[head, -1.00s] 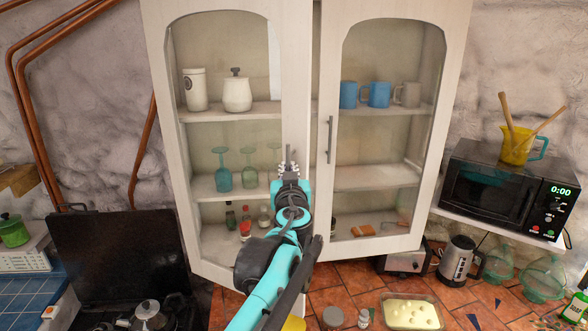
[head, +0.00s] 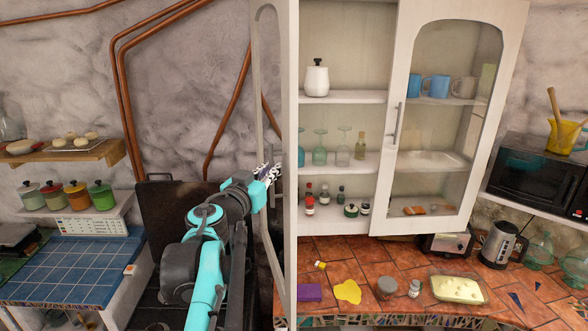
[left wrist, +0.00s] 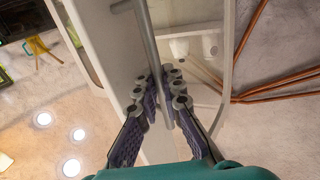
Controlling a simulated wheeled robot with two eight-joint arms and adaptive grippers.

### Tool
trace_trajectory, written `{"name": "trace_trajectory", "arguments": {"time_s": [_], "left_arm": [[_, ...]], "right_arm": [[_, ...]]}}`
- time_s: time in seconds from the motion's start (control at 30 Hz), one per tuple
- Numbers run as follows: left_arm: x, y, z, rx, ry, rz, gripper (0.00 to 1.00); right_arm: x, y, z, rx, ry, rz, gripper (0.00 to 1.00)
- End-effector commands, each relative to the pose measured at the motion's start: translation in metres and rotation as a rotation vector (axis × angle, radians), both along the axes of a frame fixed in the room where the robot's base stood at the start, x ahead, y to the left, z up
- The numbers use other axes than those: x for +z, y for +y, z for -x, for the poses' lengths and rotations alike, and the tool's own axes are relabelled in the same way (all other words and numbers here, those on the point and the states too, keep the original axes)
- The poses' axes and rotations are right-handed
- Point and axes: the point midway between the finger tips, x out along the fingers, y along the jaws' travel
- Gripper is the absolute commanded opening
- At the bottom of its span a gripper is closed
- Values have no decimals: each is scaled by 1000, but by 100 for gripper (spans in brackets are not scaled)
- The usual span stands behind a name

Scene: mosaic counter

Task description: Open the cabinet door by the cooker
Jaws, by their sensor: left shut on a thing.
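The wall cabinet's left door (head: 291,150) is swung wide open toward me and shows almost edge-on in the head view. Its glass pane shows in the left wrist view. My left gripper (head: 270,172) is at the outer face of this door. In the left wrist view its fingers (left wrist: 163,85) are shut around the door's metal bar handle (left wrist: 148,45). My right gripper is not in view. The cooker (head: 150,225) is below left, partly behind my arm.
Open shelves (head: 350,97) hold a white jar (head: 316,78), glasses and small bottles. Below, the tiled counter (head: 405,268) bears a yellow cloth (head: 347,291), a baking dish (head: 457,290) and a kettle (head: 498,245). A microwave (head: 538,172) stands at right.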

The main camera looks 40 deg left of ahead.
Motion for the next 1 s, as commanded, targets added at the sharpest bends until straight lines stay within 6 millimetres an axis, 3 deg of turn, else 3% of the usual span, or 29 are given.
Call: {"name": "trace_trajectory", "arguments": {"time_s": [0.1,0.43,1.0], "left_arm": [[1,25,21,-49,-3,2,0],[1,61,54,-68,-4,2,0],[2,73,63,-71,-4,3,0]], "right_arm": [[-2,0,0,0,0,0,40],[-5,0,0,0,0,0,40],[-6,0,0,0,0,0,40]]}}
